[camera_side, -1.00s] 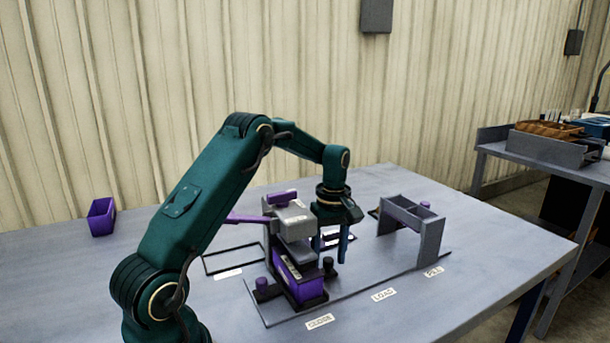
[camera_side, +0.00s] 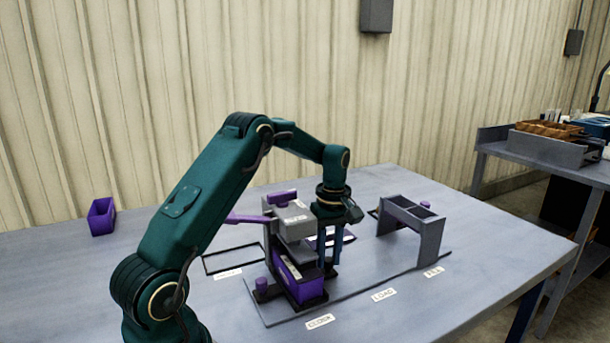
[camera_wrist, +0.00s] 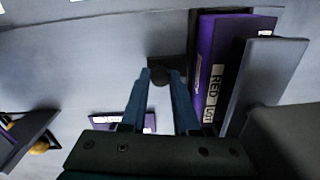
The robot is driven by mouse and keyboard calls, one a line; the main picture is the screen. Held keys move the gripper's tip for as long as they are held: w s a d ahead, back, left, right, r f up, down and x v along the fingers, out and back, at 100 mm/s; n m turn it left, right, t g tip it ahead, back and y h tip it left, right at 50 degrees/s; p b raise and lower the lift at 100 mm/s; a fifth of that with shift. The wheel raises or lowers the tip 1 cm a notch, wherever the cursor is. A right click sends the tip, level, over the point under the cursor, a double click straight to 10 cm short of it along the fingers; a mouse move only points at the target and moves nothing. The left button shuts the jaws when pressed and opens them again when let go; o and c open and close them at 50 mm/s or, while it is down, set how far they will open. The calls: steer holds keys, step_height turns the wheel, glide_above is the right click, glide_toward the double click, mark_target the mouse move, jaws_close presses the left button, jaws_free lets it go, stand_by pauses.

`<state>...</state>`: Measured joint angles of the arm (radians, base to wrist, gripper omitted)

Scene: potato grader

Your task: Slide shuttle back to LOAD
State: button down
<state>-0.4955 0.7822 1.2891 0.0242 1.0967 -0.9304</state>
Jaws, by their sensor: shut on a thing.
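The shuttle (camera_side: 313,303) is a dark low carriage on the grey track plate, beside the CLOSE label (camera_side: 319,321) and under the grey press head. It carries a purple box (camera_side: 288,279), marked "RED LOT" in the wrist view (camera_wrist: 207,75). My gripper (camera_side: 328,264) is down at the shuttle's right end. The LOAD label (camera_side: 383,294) lies further right along the plate, then the FILL label (camera_side: 433,271).
The grey press (camera_side: 293,219) with its purple lever (camera_side: 247,219) stands over the shuttle. A grey frame (camera_side: 432,240) stands over the plate's right end. The plate between shuttle and frame looks clear. A purple bin (camera_side: 101,216) sits far left.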

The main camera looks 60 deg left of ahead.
steer(key=shift+w+r, duration=0.1)
steer(key=shift+w, duration=0.05)
stand_by(0.8)
steer(key=shift+w, duration=1.75)
steer(key=c, duration=0.6)
jaws_free()
steer(key=shift+c, duration=0.2)
steer(key=shift+r, duration=2.55)
